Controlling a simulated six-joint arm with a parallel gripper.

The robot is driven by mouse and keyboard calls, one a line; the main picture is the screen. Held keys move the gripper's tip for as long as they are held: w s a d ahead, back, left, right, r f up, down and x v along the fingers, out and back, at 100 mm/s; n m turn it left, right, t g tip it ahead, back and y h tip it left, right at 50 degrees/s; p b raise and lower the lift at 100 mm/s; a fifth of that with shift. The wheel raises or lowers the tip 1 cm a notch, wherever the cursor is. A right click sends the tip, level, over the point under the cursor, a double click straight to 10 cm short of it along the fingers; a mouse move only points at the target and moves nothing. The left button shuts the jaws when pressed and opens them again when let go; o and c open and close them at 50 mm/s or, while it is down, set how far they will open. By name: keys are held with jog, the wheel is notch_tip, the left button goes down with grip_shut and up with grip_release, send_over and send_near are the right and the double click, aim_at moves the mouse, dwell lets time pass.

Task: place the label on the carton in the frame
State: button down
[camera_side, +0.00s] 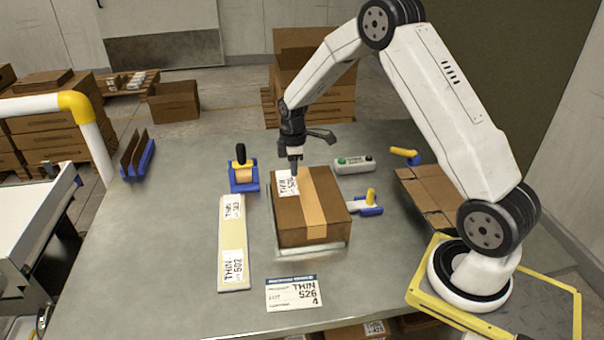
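A brown carton (330,222) with a tan tape strip stands on the table inside a low, pale frame (337,247). A white label (284,187) with black print, seemingly "THIN 526", is at the far left corner of the carton's top. I cannot tell whether it lies flat on the carton or is just above it. My gripper (294,170) points down at this label, with its tips at or very near it. The tips are too small to show whether they are open or shut.
A cream strip (233,272) left of the carton bears two other labels. A card (293,293) reading "THIN 526 4" lies in front. A blue tape dispenser (244,177), a button box (354,164) and a blue-yellow tool (367,207) surround the carton. Flattened cardboard (428,195) lies right.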

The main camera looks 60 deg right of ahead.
aim_at(293, 178)
jog(key=shift+w+f, duration=0.15)
jog(key=shift+f, duration=1.55)
jog(key=shift+f, duration=0.2)
jog(key=c, duration=0.8)
grip_release()
jog(key=shift+c, duration=0.2)
jog(key=shift+r, duration=0.2)
notch_tip(293, 178, up, 12)
